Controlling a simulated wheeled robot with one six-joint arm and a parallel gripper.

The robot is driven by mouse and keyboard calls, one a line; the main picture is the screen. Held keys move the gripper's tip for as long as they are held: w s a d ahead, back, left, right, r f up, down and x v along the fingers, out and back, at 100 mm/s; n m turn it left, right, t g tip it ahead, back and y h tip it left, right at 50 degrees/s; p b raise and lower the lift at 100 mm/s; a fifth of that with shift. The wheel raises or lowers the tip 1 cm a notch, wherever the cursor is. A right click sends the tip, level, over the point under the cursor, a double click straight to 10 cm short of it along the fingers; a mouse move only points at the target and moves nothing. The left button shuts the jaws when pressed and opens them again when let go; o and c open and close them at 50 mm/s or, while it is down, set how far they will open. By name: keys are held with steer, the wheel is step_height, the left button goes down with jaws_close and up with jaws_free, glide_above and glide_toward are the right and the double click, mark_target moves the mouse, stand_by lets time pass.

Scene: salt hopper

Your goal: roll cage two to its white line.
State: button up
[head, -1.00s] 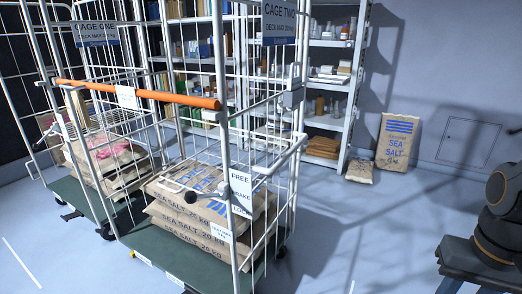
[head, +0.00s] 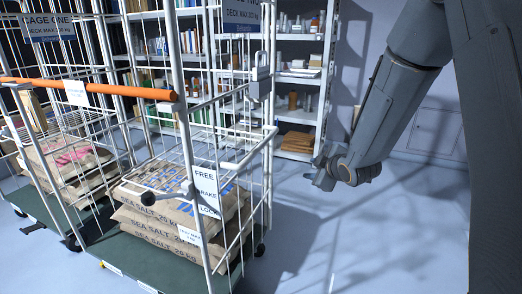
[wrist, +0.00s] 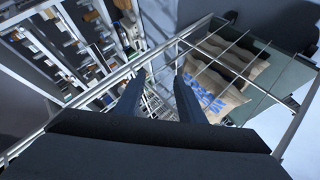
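Cage two (head: 272,110) is a tall white wire roll cage on a green deck (head: 127,252). Its sign (head: 240,15) is cut off at the top edge. Sea salt sacks (head: 165,222) lie stacked in it. A lever with a dark knob (head: 187,190) is beside a label (head: 205,190) with FREE, BRAKE and LOCK; its setting is unclear. An orange bar (head: 120,90) crosses at the left. A short white line (head: 332,283) shows on the floor at the bottom. My gripper (head: 322,172) is right of the cage, apart from it. In the wrist view its fingers (wrist: 160,88) are spread and empty.
Cage one (head: 48,28), also loaded, stands close on the left. Shelves (head: 300,75) with books and bottles stand behind. The floor right of cage two (head: 390,235) is clear, below my arm.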

steer(key=w+a+n+t+y, duration=0.2)
steer(key=w+a+n+y, duration=0.2)
steer(key=w+a+n, duration=0.15)
steer(key=n+y+b, duration=0.2)
steer(key=n+y, duration=0.5)
glide_toward(262, 146)
steer(key=w+a, duration=0.2)
steer(key=w, duration=0.2)
steer(key=shift+p+x, duration=0.5)
steer(key=shift+x, duration=3.05)
steer(key=shift+s+a+f, duration=0.1)
steer(key=shift+s+a, duration=0.05)
jaws_close()
